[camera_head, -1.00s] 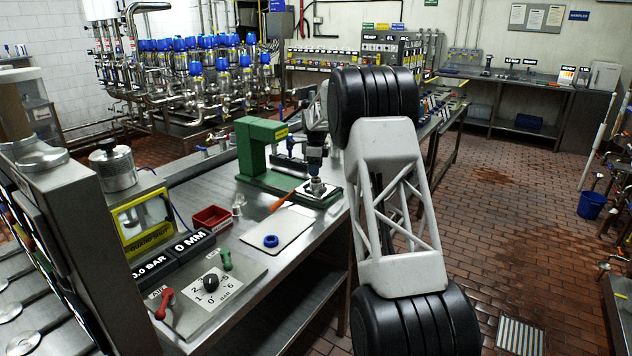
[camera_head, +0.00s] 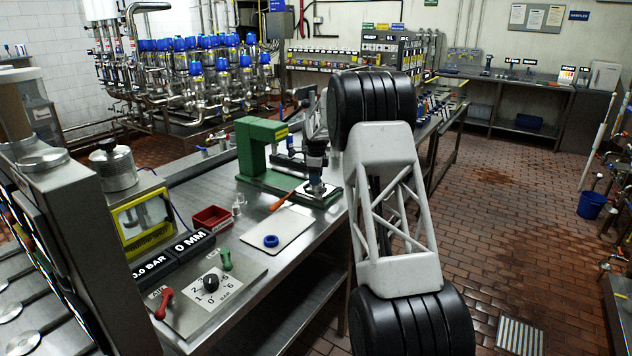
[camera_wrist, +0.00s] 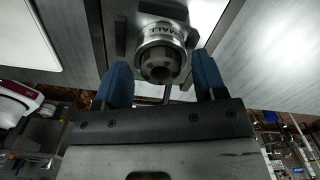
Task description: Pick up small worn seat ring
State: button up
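In the wrist view a metal fitting (camera_wrist: 162,38) marked with lettering that reads like "SMALL" sits on a square metal base. A dark grey ring-shaped part (camera_wrist: 160,68) shows at its near end; whether this is the worn seat ring I cannot tell for sure. My gripper (camera_wrist: 162,62) is open, with one blue fingertip to each side of the fitting and visible gaps between. In the head view my gripper (camera_head: 316,168) is over the fitting's base (camera_head: 319,190) at the green press; the ring is hidden there.
A green press frame (camera_head: 255,155) stands close left of my gripper. A blue ring (camera_head: 270,240) lies on a white mat (camera_head: 290,225) nearer the front. A red bin (camera_head: 211,217) and an orange-handled tool (camera_head: 282,201) are on the steel bench.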

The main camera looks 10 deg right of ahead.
jog(key=c, duration=0.9)
jog(key=shift+r, duration=0.1)
jog(key=shift+r, duration=1.7)
jog(key=shift+s+a+r, duration=0.15)
jog(key=shift+s+r, duration=0.1)
jog(key=shift+s, duration=2.4)
jog(key=shift+s+a+r, duration=0.1)
jog(key=shift+s+r, duration=0.15)
jog(key=shift+s, duration=2.4)
jog(key=shift+s+a+r, duration=0.15)
jog(key=shift+s+r, duration=0.1)
jog(key=shift+s, duration=2.4)
